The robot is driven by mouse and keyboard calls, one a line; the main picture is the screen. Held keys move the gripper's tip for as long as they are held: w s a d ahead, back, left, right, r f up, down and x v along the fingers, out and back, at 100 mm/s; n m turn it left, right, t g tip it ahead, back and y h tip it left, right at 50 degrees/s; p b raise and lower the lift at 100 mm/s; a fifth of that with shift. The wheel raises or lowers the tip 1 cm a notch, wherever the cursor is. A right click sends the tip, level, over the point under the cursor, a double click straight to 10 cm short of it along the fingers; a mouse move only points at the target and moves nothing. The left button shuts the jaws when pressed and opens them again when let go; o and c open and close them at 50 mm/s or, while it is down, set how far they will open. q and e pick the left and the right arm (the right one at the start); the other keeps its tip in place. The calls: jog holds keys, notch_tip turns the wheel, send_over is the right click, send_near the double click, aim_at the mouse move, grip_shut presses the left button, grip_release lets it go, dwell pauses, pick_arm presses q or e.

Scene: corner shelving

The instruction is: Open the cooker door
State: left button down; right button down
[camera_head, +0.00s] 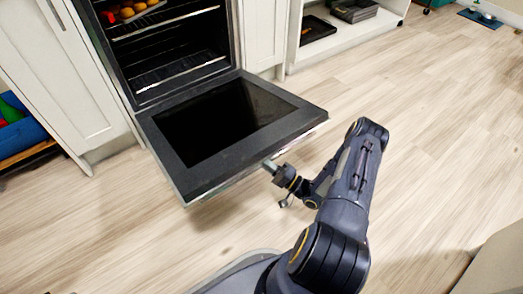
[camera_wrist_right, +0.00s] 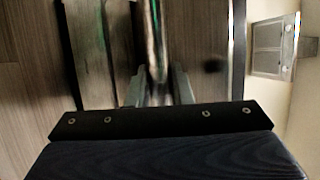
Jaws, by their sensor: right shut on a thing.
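The cooker door (camera_head: 230,120) is swung down and lies nearly flat in the head view, with its dark window facing up. The cooker's inside (camera_head: 165,45) is open to view, with racks and some orange and red food on the upper one. My right gripper (camera_head: 272,166) is at the door's outer edge, shut on the door handle. The handle itself is mostly hidden under the edge in the head view. In the right wrist view the two fingers of my right gripper (camera_wrist_right: 160,88) stand on either side of a blurred bar, the handle (camera_wrist_right: 154,40). My left gripper is out of view.
White cabinets (camera_head: 70,75) flank the cooker. A low open white shelf (camera_head: 345,40) holding dark items stands right of it. A blue bin (camera_head: 22,132) is at the far left. The wooden floor (camera_head: 430,120) to the right is clear.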

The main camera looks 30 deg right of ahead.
jog(key=shift+w+f+y, duration=0.15)
jog(key=shift+f+y, duration=0.15)
jog(key=shift+f, duration=0.8)
jog(key=c, duration=1.3)
grip_release()
jog(key=shift+f, duration=0.1)
